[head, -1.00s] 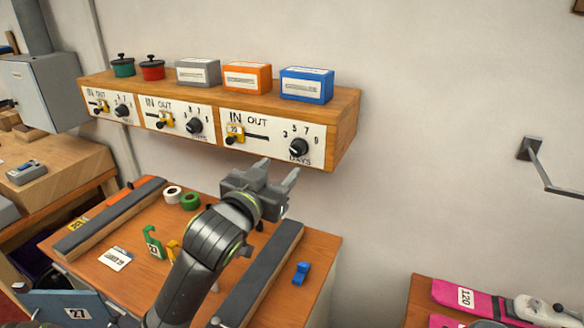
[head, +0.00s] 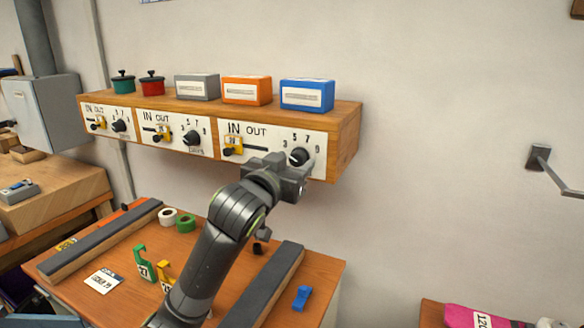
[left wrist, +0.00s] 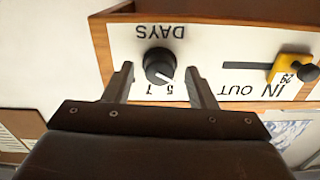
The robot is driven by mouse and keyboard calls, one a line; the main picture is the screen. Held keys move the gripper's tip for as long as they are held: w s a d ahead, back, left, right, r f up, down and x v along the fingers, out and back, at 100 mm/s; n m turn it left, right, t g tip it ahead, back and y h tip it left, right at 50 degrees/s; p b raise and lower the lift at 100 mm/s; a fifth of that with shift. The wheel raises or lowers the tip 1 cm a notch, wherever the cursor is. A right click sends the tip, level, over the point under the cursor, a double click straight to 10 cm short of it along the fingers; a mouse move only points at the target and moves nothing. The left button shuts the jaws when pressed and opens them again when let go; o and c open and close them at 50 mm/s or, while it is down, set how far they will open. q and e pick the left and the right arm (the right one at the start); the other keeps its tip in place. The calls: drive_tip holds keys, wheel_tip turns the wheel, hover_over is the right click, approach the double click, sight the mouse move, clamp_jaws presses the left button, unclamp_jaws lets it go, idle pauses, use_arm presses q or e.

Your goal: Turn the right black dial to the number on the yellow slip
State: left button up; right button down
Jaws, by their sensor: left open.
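The right black dial (head: 299,156) is on the white front panel of the right-hand shelf section. It also shows upside down in the left wrist view (left wrist: 160,66), with its white pointer towards the printed 5. My left gripper (head: 291,168) is open in front of the panel. In the left wrist view its fingertips (left wrist: 159,72) stand one on each side of the dial, with gaps; I see no contact. A yellow slip (head: 232,146) with small digits is at the slider left of the dial, also in the left wrist view (left wrist: 290,69). I cannot read the digits surely.
Blue (head: 307,95), orange (head: 246,90) and grey (head: 196,87) boxes stand on the wooden shelf (head: 345,112). Two more dials (head: 192,138) (head: 119,126) are to the left. The orange table (head: 210,262) below holds tape rolls and clips.

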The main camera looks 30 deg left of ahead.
use_arm(q)
drive_tip(key=c, duration=1)
